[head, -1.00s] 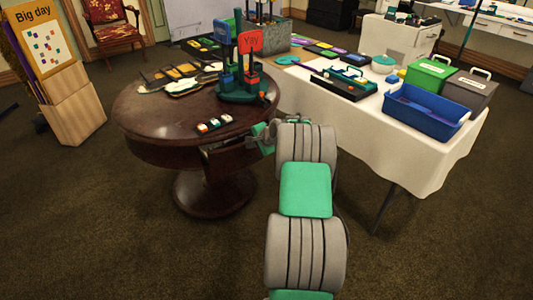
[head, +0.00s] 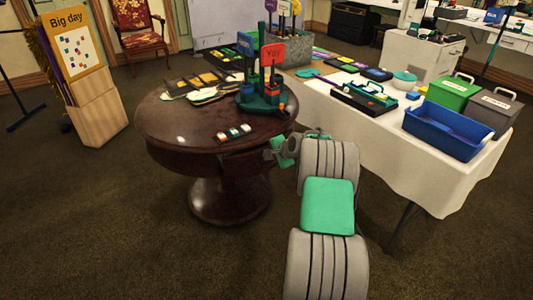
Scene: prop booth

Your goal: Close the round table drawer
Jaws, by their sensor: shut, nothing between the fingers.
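The round table (head: 165,128) is dark polished wood on a thick pedestal, left of centre in the head view. Its drawer (head: 238,162) is in the apron on the side facing me, below the tabletop edge. The drawer front looks nearly level with the apron; a small gap cannot be ruled out at this size. My gripper (head: 268,154) is shut and empty at the right end of the drawer front, below the table rim. It is close to the front; contact is unclear. My arm comes in from the lower right.
On the round table stand a green caddy (head: 262,98) with paddle signs, a small block strip (head: 233,133) and flat craft pieces. A white-clothed table (head: 410,150) with a blue bin (head: 447,130) stands close at the right. The carpet at the front left is clear.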

